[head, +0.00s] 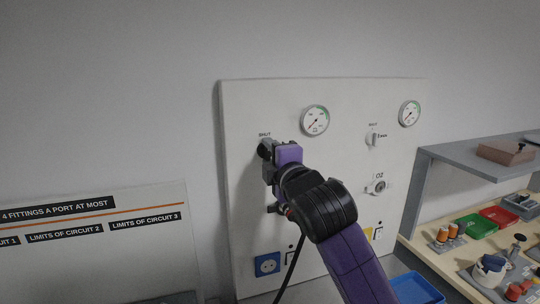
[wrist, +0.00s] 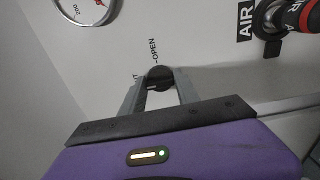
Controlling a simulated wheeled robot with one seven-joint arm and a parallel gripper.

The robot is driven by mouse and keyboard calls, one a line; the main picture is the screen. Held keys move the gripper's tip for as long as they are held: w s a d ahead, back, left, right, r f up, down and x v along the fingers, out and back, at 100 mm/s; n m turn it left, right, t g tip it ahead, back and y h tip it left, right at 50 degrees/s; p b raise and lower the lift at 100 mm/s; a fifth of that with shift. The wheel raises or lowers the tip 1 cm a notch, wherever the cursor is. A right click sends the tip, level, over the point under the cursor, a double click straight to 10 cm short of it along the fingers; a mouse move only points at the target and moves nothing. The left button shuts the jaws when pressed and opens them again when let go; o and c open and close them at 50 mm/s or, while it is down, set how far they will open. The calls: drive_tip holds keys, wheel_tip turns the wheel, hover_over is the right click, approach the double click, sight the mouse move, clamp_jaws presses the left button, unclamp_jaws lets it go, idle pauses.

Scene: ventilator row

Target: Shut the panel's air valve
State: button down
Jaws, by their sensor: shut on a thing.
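The panel (head: 240,200) is a white board on the wall. The air valve's dark round knob (wrist: 158,73) sits between my fingers in the wrist view. My gripper (head: 267,152) is shut on this knob at the panel's left side. An "OPEN" label shows beside the knob in the wrist view, and the other label is mostly hidden. In the head view a "SHUT" label shows just above the knob, which my gripper largely covers. I cannot tell exactly which way the knob points. The gauge (head: 315,120) is above and to the right.
A second valve knob (head: 374,139) and an O2 outlet (head: 376,187) are on the panel's right. A red-banded plug (wrist: 302,17) sits at the AIR outlet (wrist: 270,20). A blue socket (head: 267,264) is low left. Shelves (head: 450,159) with trays stand at right.

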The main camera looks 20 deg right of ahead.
idle(0.3)
drive_tip(key=c, duration=0.9)
unclamp_jaws()
drive_tip(key=s+b, duration=0.2)
drive_tip(key=s, duration=0.5)
drive_tip(key=shift+s, duration=0.4)
